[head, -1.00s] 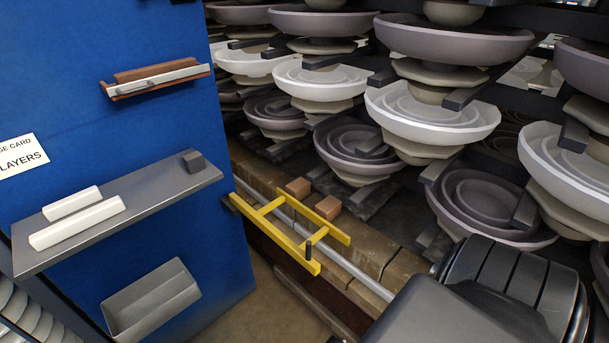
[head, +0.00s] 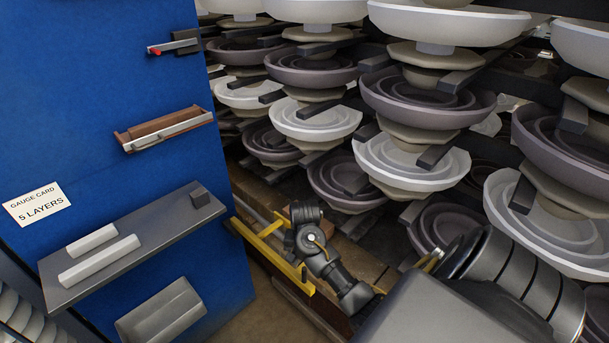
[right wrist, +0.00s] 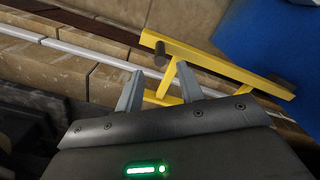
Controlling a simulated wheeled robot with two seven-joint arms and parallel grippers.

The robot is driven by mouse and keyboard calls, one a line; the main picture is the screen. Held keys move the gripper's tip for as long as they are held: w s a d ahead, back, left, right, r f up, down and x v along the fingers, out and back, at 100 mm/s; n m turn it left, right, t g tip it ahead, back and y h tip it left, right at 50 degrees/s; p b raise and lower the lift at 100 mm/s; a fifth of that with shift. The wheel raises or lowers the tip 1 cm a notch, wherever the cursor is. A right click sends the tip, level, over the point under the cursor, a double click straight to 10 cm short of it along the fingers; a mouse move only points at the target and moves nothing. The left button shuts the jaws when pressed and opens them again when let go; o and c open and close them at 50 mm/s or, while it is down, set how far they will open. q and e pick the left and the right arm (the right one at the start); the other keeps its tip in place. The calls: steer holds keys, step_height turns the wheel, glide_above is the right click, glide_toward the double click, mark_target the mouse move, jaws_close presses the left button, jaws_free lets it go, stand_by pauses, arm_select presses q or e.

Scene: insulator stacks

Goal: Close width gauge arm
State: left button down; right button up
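The yellow width gauge (head: 256,244) is a ladder-like frame mounted at the right edge of the blue cabinet, above the brick ledge. My left gripper is not in view.
The blue cabinet (head: 100,140) carries a grey shelf (head: 140,235) with white blocks, a brown-and-silver holder (head: 168,130), a grey bin (head: 162,312) and a gauge card (head: 37,205). Stacked insulator discs (head: 428,95) stand close behind the ledge.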

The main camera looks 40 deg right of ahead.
mark_target(304, 276)
step_height(304, 276, down, 10)
steer(key=shift+r+p, duration=0.15)
steer(key=shift+p, duration=0.35)
jaws_close()
